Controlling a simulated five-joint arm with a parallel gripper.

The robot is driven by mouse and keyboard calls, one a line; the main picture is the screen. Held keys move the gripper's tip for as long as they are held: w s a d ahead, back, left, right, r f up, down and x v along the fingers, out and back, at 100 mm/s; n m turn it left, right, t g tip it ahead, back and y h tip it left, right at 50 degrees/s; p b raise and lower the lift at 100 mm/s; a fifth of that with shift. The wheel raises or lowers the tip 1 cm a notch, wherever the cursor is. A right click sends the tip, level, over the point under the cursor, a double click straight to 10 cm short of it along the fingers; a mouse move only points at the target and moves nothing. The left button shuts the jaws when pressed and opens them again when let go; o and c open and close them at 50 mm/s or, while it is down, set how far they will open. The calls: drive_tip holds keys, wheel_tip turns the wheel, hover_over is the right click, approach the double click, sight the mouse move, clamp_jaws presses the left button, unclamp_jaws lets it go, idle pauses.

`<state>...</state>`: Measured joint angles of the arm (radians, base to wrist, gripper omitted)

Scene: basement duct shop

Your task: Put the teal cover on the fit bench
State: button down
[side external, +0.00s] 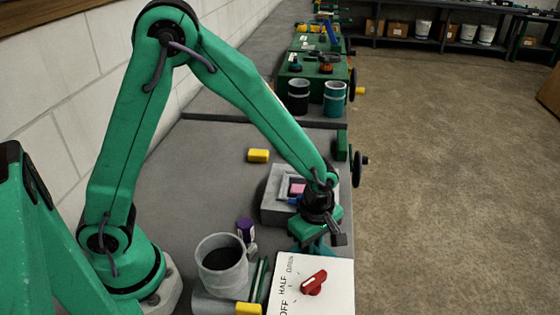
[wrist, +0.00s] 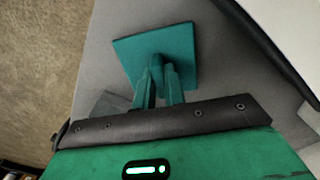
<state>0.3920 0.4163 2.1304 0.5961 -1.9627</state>
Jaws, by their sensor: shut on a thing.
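The teal cover (wrist: 183,48) is a flat square plate with a small knob on top. My gripper (wrist: 157,72) is shut on that knob in the wrist view. The plate lies beyond the fingertips over a grey surface; I cannot tell whether it touches it. In the side view my gripper (side external: 313,240) points down between a grey fixture and a white dial panel, and a little of the teal cover (side external: 322,249) shows below it. The grey fixture (side external: 272,207) has a square recess with a pink piece (side external: 297,188). No label marks the fit bench.
The white panel (side external: 312,271) with a red knob (side external: 314,283) is close in front of my gripper. A grey cup (side external: 221,262) and a purple-topped jar (side external: 245,230) stand to the left. A yellow block (side external: 258,156) lies farther back. The grey bench (side external: 205,160) is mostly clear behind.

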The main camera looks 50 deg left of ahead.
drive_tip(key=shift+f, duration=0.4)
drive_tip(key=shift+f, duration=0.1)
drive_tip(key=c, duration=1.5)
unclamp_jaws()
wheel_tip(320, 180, up, 12)
drive_tip(key=shift+r, duration=0.1)
